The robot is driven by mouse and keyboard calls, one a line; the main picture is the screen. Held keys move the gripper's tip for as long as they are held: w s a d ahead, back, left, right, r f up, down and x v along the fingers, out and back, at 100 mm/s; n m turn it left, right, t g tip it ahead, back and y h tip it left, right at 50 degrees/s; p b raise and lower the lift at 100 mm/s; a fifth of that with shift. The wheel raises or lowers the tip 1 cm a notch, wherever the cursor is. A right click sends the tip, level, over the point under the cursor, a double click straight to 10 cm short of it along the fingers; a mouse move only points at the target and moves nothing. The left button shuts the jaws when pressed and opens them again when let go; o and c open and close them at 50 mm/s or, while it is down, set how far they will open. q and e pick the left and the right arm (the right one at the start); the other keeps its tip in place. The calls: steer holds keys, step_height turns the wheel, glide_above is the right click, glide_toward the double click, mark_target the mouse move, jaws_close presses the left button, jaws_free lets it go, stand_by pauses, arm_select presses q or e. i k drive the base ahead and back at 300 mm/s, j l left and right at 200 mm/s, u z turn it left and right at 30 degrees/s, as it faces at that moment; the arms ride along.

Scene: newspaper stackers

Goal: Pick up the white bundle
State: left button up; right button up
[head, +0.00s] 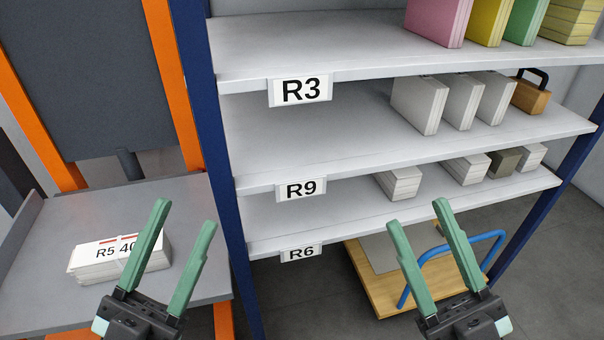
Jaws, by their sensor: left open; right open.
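A white bundle (92,265) lies on the grey table at the left, with a label on top reading "R5 40" and small red marks. My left gripper (184,215) is open and empty, with its green fingers in front of the bundle's right end and hiding part of it. I cannot tell whether they touch it. My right gripper (417,213) is open and empty in front of the shelf unit. Other white bundles, one (400,183) and another (467,168), sit on the R6 shelf.
The grey table (60,215) has a raised left edge and free room behind the bundle. The shelf unit (290,215) has a blue post beside the table. White, pink, yellow and green binders stand on upper shelves. A wooden cart (375,290) with a blue handle is below.

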mark_target(103, 260)
steer(key=u, duration=1.3)
